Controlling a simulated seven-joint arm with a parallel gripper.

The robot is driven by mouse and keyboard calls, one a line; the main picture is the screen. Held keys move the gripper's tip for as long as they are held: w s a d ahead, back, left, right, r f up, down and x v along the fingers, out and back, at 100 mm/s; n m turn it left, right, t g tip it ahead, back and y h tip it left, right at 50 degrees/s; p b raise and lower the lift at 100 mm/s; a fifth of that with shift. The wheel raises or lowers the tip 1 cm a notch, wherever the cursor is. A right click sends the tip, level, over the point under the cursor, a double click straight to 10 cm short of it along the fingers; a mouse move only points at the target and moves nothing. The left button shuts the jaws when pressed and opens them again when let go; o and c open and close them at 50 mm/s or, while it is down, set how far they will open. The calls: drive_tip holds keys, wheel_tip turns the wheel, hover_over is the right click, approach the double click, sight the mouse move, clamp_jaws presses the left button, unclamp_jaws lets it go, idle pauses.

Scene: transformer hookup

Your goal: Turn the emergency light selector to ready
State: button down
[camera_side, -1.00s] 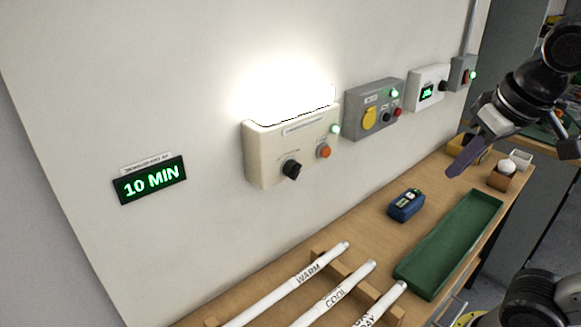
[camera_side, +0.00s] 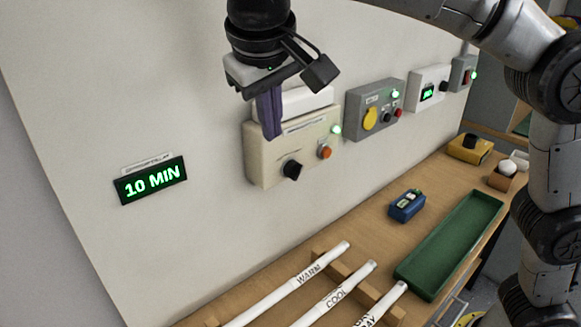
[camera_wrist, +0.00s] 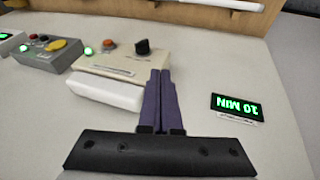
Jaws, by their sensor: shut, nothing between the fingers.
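The emergency light is a cream box (camera_side: 262,160) on the wall with a white lamp (camera_side: 307,102) on top, now unlit. Its black selector knob (camera_side: 292,170) is on the front at the lower middle, beside an orange button (camera_side: 325,152); a green light (camera_side: 336,129) glows at its upper right. The knob also shows in the wrist view (camera_wrist: 143,47). My gripper (camera_side: 271,136) points down in front of the box's upper left, its purple fingers together and empty. In the wrist view the fingertips (camera_wrist: 160,74) appear just short of the box, with the knob beyond them. Contact cannot be told.
A "10 MIN" display (camera_side: 151,180) is on the wall to the left. A grey box with a yellow button (camera_side: 370,118) is to the right. The bench below holds white tubes (camera_side: 290,284), a blue device (camera_side: 406,206) and a green tray (camera_side: 408,272).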

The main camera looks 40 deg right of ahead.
approach(294, 179)
drive_tip(key=f, duration=0.1)
drive_tip(key=w+a+f, duration=0.1)
drive_tip(key=w+f, duration=0.1)
drive_tip(key=shift+a+f, duration=0.15)
drive_tip(key=shift+a, duration=0.15)
drive_tip(key=shift+d+f, duration=0.7)
drive_tip(key=shift+d, duration=0.2)
drive_tip(key=shift+d+f, duration=0.5)
drive_tip(key=shift+d, duration=0.1)
drive_tip(key=shift+f+h, duration=0.4)
drive_tip(key=shift+h, duration=0.3)
drive_tip(key=shift+d+f, duration=0.1)
drive_tip(key=h, duration=0.2)
drive_tip(key=f+n+h, duration=0.1)
drive_tip(key=h, duration=0.2)
drive_tip(key=shift+w+a+t, duration=0.1)
drive_tip(key=shift+a+t, duration=0.1)
drive_tip(key=shift+t, duration=0.1)
drive_tip(key=shift+f, duration=0.2)
